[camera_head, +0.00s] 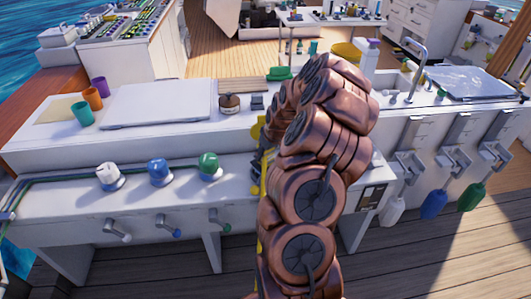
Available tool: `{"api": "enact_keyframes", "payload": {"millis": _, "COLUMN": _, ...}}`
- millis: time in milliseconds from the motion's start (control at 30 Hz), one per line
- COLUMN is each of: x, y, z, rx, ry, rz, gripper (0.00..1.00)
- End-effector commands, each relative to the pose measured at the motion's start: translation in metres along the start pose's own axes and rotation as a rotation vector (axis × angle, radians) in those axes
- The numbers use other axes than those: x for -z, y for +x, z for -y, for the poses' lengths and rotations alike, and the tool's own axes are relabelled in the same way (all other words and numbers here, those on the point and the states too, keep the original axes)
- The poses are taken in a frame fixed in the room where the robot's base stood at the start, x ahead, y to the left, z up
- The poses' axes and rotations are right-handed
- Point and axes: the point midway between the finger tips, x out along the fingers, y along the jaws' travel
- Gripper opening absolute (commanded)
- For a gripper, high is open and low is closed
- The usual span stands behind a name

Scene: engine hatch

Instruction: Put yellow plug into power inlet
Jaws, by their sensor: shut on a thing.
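My copper-coloured arm rises through the middle of the head view and hides what lies behind it. My gripper is hidden behind the arm, so its fingers and anything between them do not show. A small piece of yellow (257,129) shows at the arm's left edge, with a thin yellow strip below it. I cannot tell whether this is the yellow plug and its cable. A dark panel (372,197) is on the counter front just right of the arm; I cannot tell whether it is the power inlet.
A white counter (60,147) runs across, with cups (93,98), a white board (158,103) and a brown pot (229,103). White, blue and green knobs (159,172) stand on the lower ledge. Several bottles (433,204) hang at right. The wooden floor in front is clear.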

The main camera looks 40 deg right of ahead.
Motion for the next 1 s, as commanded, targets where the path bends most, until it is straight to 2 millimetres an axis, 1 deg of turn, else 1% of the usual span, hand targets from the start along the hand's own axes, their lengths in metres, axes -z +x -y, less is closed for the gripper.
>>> {"api": "enact_keyframes", "payload": {"millis": 367, "x": -0.0013, "y": 0.0025, "z": 0.0001, "rx": 0.0, "ry": 0.0, "rz": 0.001, "gripper": 0.0}}
{"api": "enact_keyframes", "payload": {"millis": 400, "x": -0.0014, "y": 0.0027, "z": 0.0002, "rx": 0.001, "ry": 0.0, "rz": 0.001, "gripper": 0.5}}
{"api": "enact_keyframes", "payload": {"millis": 667, "x": -0.0011, "y": 0.0023, "z": 0.0001, "rx": 0.0, "ry": 0.0, "rz": 0.001, "gripper": 0.78}}
{"api": "enact_keyframes", "payload": {"millis": 700, "x": -0.001, "y": 0.0022, "z": 0.0, "rx": 0.0, "ry": 0.0, "rz": 0.0, "gripper": 0.79}}
{"api": "enact_keyframes", "payload": {"millis": 1000, "x": -0.0009, "y": 0.0017, "z": 0.0, "rx": 0.0, "ry": 0.0, "rz": 0.0, "gripper": 0.79}}
